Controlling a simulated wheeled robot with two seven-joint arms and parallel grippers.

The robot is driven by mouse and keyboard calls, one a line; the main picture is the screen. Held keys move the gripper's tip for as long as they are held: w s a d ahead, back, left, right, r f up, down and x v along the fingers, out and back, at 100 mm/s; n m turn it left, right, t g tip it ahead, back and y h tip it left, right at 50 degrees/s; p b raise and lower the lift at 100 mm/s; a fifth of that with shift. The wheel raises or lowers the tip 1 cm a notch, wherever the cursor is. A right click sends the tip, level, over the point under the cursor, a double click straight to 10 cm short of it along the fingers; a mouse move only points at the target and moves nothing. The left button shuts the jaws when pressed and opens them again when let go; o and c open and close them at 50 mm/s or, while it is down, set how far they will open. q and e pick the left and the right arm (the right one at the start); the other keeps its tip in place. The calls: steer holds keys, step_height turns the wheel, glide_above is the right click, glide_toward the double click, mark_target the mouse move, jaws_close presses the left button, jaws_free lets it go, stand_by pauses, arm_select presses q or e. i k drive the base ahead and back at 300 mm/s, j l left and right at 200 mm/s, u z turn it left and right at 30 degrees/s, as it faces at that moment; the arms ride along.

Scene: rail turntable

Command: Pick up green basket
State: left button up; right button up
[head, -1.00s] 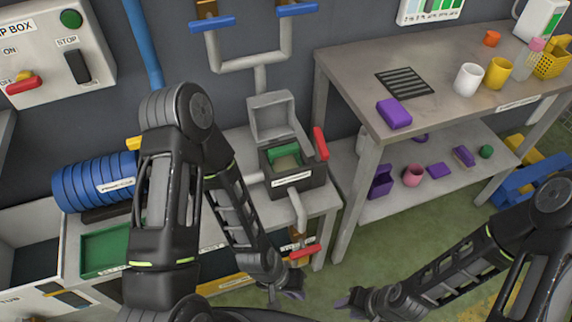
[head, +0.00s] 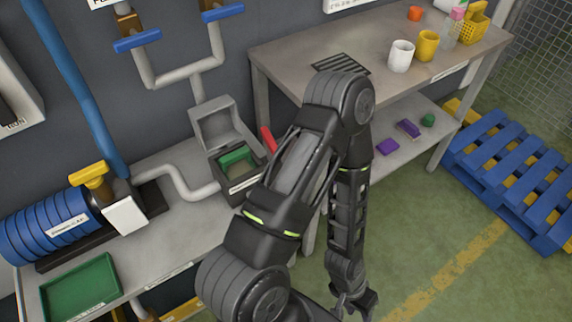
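A green basket-like piece (head: 238,158) sits inside a small grey box with its lid open (head: 236,176), on the grey bench. A flat green tray (head: 80,290) lies at the bench's front left; I cannot tell for certain which of the two is the basket. My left gripper (head: 354,306) hangs low over the green floor at the bottom, right of the bench and well apart from both green things. Its fingers look spread and empty. My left arm covers part of the bench and worktable. My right gripper is out of view.
A worktable (head: 285,50) holds a white mug (head: 401,56), a yellow mug (head: 427,45) and a yellow basket (head: 474,22). Purple pieces lie on its lower shelf. Blue pallets (head: 515,170) stand at right. The floor between is clear.

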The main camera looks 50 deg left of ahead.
mark_target(237, 168)
steer(key=k+j, duration=0.3)
steer(key=k, duration=0.2)
steer(key=k+j+z, duration=0.1)
steer(key=k+j, duration=0.25)
steer(key=k, duration=0.1)
